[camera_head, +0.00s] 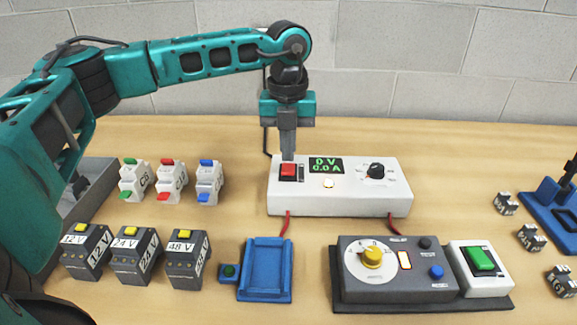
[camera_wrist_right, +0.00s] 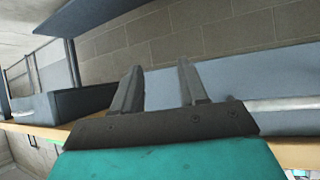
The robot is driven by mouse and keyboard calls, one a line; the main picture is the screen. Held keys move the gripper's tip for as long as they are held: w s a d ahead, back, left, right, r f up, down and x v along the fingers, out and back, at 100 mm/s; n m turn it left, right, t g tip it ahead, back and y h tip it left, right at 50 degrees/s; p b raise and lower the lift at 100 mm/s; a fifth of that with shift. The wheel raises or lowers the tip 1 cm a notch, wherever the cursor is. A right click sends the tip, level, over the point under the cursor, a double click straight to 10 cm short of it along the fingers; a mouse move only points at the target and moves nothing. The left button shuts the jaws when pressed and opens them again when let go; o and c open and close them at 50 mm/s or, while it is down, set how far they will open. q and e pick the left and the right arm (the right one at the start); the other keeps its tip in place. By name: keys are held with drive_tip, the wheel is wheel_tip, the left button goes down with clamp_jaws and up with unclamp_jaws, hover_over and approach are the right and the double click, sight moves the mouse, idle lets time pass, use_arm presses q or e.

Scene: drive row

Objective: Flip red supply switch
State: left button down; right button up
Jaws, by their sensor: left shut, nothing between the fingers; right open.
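The red supply switch (camera_head: 289,170) is on the left of the top face of the white supply box (camera_head: 340,201). The box display (camera_head: 326,166) reads 0 V and 0.0 A in green. My left gripper (camera_head: 288,158) points straight down, shut and empty, with its fingertips at the far edge of the red switch. I cannot tell whether they touch it. A small lit button (camera_head: 328,183) and a black knob (camera_head: 376,171) sit to the right of the switch. My right gripper (camera_wrist_right: 158,85) shows only in the right wrist view, open and empty, away from the switch.
Several breaker modules (camera_head: 171,181) and voltage blocks (camera_head: 135,254) stand at the left. A blue tray (camera_head: 266,269), a dark control box (camera_head: 393,281) and a green switch (camera_head: 481,259) stand in front. Small blocks (camera_head: 506,204) and a blue fixture (camera_head: 556,213) are at the right.

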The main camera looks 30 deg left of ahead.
sight(287, 170)
use_arm(q)
drive_tip(key=shift+f+b, duration=0.35)
drive_tip(key=shift+f, duration=0.2)
idle(0.4)
drive_tip(key=shift+f+b, duration=0.55)
drive_tip(key=shift+f, duration=0.3)
idle(0.4)
drive_tip(key=shift+r+p, duration=0.8)
drive_tip(key=shift+r, duration=0.05)
drive_tip(key=shift+r+p, duration=2)
drive_tip(key=shift+r, duration=0.7)
drive_tip(key=shift+s+f, duration=0.1)
